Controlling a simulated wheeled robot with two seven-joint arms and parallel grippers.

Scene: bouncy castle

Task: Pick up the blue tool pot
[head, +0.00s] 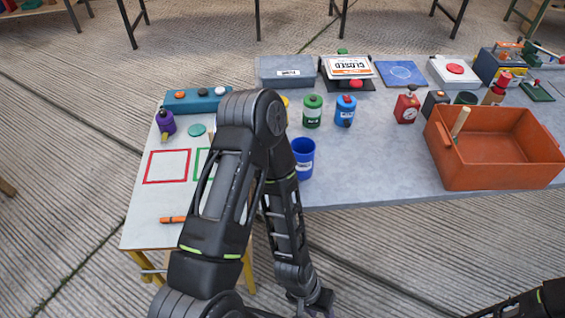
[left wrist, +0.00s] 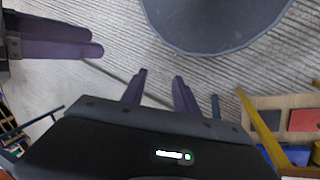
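The blue tool pot (head: 302,157) stands upright and open-topped on the grey table near its front edge, just right of my left arm. The arm covers part of the table beside it. My left gripper shows in the left wrist view (left wrist: 160,88), with its two fingers apart and nothing between them. It hangs low over the ribbed floor, in front of the table and well below the pot. The pot is not recognisable in the left wrist view.
An orange crate (head: 494,180) stands on the right. Green (head: 312,111) and blue (head: 345,111) containers stand behind the pot. A purple bottle (head: 166,124) and an orange marker (head: 173,220) are on the left panel. The tabletop between pot and crate is clear.

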